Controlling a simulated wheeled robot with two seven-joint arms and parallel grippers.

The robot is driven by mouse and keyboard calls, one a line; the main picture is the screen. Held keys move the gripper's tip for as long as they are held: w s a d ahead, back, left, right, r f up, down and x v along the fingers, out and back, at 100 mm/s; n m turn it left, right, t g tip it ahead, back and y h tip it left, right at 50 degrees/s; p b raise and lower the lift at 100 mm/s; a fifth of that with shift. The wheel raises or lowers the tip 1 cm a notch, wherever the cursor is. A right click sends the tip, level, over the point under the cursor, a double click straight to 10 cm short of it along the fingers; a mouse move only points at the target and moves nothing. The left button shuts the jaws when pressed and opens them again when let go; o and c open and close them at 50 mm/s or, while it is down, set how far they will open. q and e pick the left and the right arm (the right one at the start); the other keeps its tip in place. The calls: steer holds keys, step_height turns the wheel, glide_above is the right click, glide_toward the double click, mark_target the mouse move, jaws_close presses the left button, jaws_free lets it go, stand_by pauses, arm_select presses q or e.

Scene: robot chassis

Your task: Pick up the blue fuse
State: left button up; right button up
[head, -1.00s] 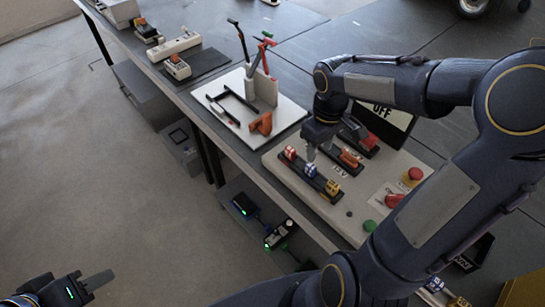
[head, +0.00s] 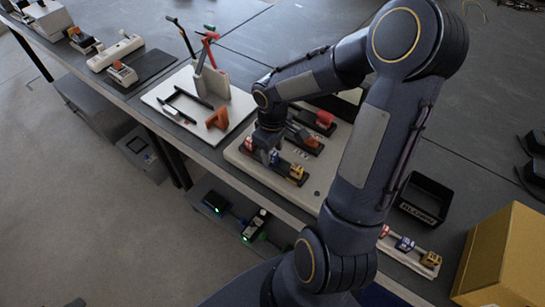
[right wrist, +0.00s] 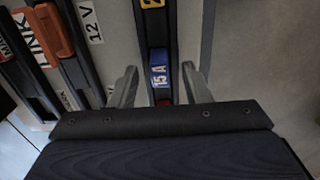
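The blue fuse (right wrist: 159,75), marked 15 A, sits in a black fuse rail between a yellow fuse (right wrist: 152,3) and a red fuse (right wrist: 163,102). It also shows in the head view (head: 274,157), partly covered by my right gripper (head: 266,151). In the right wrist view my right gripper (right wrist: 160,85) is open, with one finger on each side of the rail and visible gaps to the blue fuse. Only a grey tip of my left gripper (head: 75,302) shows at the bottom left of the head view.
More fuses, including another blue one (head: 405,243), stand on a light strip at the lower right. A black bin (head: 425,197) and a cardboard box (head: 505,255) are at the right. Lever switches (head: 315,122) stand close behind the rail. A white board (head: 170,108) lies left.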

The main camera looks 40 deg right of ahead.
jaws_close()
steer(key=shift+r, duration=0.15)
